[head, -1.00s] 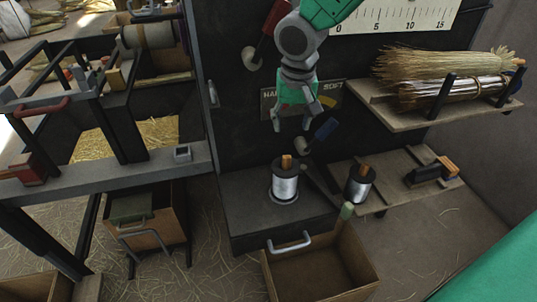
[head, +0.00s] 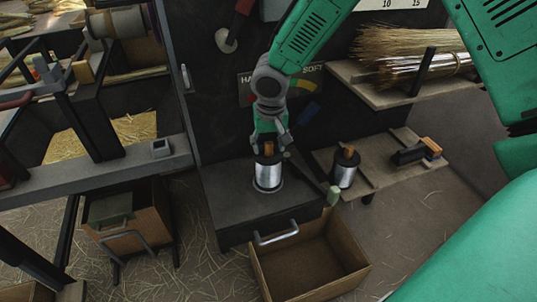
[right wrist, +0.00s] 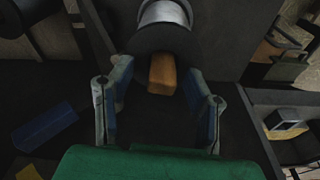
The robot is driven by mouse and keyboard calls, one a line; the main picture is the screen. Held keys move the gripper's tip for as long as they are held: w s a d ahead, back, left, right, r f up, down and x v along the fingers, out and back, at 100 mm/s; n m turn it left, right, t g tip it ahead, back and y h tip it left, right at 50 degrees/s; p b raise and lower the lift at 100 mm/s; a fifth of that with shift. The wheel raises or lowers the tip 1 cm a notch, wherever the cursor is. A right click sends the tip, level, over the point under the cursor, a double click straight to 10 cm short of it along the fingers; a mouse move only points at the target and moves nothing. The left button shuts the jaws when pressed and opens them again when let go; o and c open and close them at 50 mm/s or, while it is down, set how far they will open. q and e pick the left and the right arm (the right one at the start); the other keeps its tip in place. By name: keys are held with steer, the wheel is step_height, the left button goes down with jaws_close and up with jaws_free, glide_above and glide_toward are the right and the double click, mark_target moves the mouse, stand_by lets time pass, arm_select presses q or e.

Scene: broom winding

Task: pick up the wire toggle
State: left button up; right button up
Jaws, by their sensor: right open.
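The wire toggle (head: 268,148) is a small orange-brown block on top of the silver wire spool (head: 268,175), which stands on the dark bench. My right gripper (head: 270,142) is right above the spool, around the top of the toggle, with its fingers pointing down. In the right wrist view the toggle (right wrist: 162,74) lies between the two spread fingers of my right gripper (right wrist: 160,88), with a gap visible on each side. The wire spool (right wrist: 163,14) shows beyond it. The right gripper is open and holds nothing. My left gripper is not in view.
A second spool (head: 344,168) stands on the wooden shelf (head: 378,160) to the right, beside a dark tool with an orange end (head: 418,153). A green-tipped lever (head: 333,195) is near the bench edge. An open drawer (head: 311,264) is below. Straw bundles (head: 410,58) lie on the upper shelf.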

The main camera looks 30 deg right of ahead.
mark_target(269, 142)
steer(key=shift+a, duration=0.1)
steer(key=c, duration=0.9)
steer(key=shift+r, duration=0.1)
step_height(269, 142, up, 10)
steer(key=p, duration=0.2)
steer(key=shift+p, duration=0.35)
